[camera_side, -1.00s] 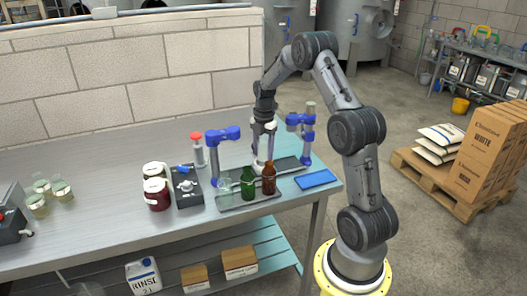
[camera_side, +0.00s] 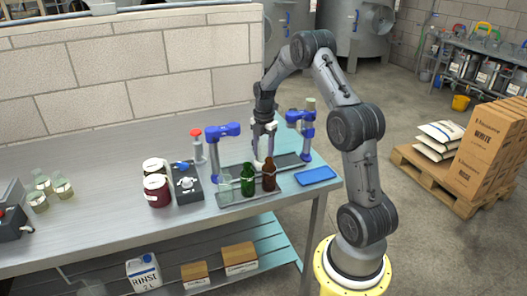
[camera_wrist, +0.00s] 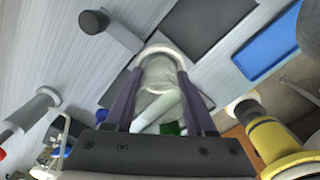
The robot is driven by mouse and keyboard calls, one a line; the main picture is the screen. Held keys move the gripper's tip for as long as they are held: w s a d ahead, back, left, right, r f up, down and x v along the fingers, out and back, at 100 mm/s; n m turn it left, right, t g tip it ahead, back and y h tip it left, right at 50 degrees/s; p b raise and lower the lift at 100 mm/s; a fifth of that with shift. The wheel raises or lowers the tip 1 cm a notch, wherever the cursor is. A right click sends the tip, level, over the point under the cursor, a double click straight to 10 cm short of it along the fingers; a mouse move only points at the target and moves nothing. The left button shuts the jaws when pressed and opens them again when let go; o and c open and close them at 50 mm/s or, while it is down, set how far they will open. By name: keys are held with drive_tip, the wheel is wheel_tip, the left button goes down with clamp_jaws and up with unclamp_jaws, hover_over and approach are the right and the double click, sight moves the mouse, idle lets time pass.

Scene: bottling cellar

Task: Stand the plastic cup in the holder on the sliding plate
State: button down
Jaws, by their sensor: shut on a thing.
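My gripper (camera_side: 264,150) is low over the bench, between two blue-armed stands and behind the bottles. In the wrist view its two purple fingers (camera_wrist: 158,95) are shut on the plastic cup (camera_wrist: 157,76), a clear, translucent cup with a whitish round rim facing away from the wrist. In the side view only a small pale part of the cup (camera_side: 259,164) shows at the fingertips. A dark flat plate (camera_side: 289,161) lies behind the bottles, probably the sliding plate. I cannot make out the holder, nor tell whether the cup touches it.
Close in front stand a clear, a green (camera_side: 248,180) and a brown bottle (camera_side: 269,174) on a tray. The blue stands (camera_side: 222,150) (camera_side: 306,133) flank my gripper. A blue mat (camera_side: 316,175) lies right; a dark control box (camera_side: 186,184) and jars are left.

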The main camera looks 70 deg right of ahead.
drive_tip(key=shift+f, duration=0.25)
drive_tip(key=c, duration=1.6)
unclamp_jaws()
drive_tip(key=shift+s+a+f, duration=0.1)
drive_tip(key=shift+f, duration=0.55)
drive_tip(key=c, duration=1.6)
unclamp_jaws()
unclamp_jaws()
drive_tip(key=shift+f, duration=0.1)
drive_tip(key=shift+r, duration=3.3)
